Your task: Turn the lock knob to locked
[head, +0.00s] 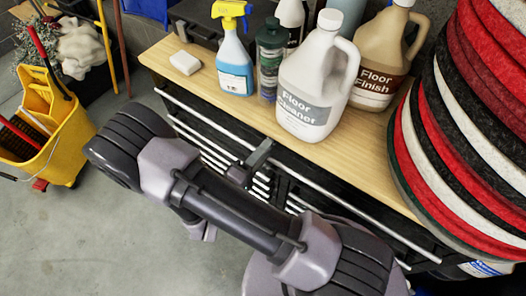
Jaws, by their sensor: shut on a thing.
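My gripper (258,156) shows only in part, as a dark grey piece behind my arm. It is at the upper front of a black tool chest with a light wooden top (204,88), just below the front edge. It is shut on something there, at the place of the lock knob. The knob itself is hidden by my gripper and arm, so its turn position cannot be seen.
On the wooden top stand a floor cleaner jug (318,80), floor finish jug (380,60), blue spray bottle (233,60), dark green bottle (270,60) and white block (185,62). Stacked round pads (470,130) rise at right. A yellow mop bucket (50,125) stands left.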

